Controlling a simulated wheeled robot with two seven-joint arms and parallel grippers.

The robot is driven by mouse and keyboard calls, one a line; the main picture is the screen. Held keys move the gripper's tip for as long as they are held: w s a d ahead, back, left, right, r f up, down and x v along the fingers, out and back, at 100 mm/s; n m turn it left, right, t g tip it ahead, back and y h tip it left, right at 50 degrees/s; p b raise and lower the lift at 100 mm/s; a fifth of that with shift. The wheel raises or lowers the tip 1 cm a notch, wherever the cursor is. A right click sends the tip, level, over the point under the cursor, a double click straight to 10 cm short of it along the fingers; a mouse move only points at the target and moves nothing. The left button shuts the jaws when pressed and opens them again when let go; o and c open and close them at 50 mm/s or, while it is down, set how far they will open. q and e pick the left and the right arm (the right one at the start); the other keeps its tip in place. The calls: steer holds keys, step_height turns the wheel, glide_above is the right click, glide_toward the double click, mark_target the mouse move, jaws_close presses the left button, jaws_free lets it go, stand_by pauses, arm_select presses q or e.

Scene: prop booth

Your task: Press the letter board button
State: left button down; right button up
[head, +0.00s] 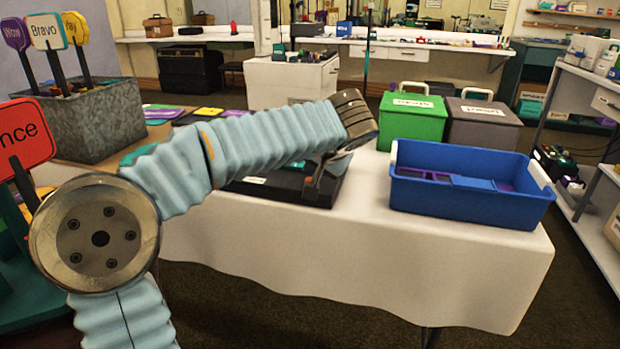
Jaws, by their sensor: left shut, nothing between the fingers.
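A dark, flat device (272,185) lies on the white-covered table, partly hidden behind my left arm; it may be the letter board. A small white label shows on its front left edge. I cannot make out its button. My left gripper (322,176) points down over the right part of this device, fingers shut and empty. I cannot tell whether the fingertips touch it. My right gripper is out of view.
A blue bin (470,190) stands on the table's right end, with green (412,118) and grey (482,124) lidded boxes behind it. A grey box (95,122) of paddle signs and a red sign (22,138) are at left. Bare tablecloth (370,240) lies in front.

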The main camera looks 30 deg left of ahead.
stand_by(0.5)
arm_select(q)
steer(key=shift+f+b, duration=0.5)
steer(key=shift+r, duration=0.1)
steer(key=shift+r+p, duration=0.35)
steer(key=shift+r, duration=0.05)
step_height(320, 180, up, 6)
steer(key=p, duration=0.4)
steer(key=shift+p, duration=0.4)
